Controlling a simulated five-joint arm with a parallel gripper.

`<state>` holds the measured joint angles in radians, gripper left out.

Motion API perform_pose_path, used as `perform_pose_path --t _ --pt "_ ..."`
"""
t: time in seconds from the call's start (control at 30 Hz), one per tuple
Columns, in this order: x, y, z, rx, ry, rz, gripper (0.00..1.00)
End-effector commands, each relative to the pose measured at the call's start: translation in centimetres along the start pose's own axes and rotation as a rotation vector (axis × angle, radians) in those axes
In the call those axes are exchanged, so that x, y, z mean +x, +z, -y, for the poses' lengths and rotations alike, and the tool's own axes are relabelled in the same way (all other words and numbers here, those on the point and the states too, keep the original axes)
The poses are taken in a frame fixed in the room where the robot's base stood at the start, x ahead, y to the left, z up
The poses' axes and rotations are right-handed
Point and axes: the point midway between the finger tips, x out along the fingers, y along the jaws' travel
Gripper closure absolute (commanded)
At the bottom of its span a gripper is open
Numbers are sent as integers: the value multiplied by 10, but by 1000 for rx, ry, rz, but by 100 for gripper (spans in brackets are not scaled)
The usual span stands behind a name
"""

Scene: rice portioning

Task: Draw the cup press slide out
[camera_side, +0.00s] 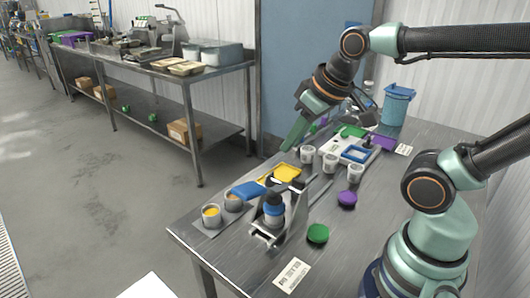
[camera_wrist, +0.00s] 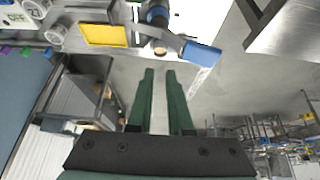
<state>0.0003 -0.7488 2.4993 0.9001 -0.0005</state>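The cup press (camera_side: 272,215) stands near the front edge of the steel table, a metal frame with a blue ring and dark top parts. It also shows at the top of the wrist view (camera_wrist: 157,16). I cannot clearly tell its slide apart from the metal base. My gripper (camera_side: 287,148) hangs above the far-left part of the table, behind the press and apart from it, fingers pointing down and left. In the wrist view my gripper (camera_wrist: 160,71) has its two green fingers a little apart, with nothing between them.
A yellow tray (camera_side: 287,173) and a blue item (camera_side: 248,190) lie behind the press. Two cups with yellow contents (camera_side: 211,217) stand left. White cups (camera_side: 307,155), a green lid (camera_side: 318,233) and a purple lid (camera_side: 347,198) are to the right. A blue bucket (camera_side: 397,104) stands at the back.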

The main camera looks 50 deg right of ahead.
Motion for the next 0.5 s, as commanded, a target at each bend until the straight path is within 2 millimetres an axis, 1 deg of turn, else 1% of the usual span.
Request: perform_pose_path --t 0.03,0.07,0.17,0.37,0.5 --pt "1 -1 -1 0 2 6 58" --pt "1 -1 -2 0 4 12 55" --pt "6 -4 -10 1 15 54 55" --pt "28 -14 -42 -2 39 204 55" --pt "48 -16 -69 -2 37 315 55"
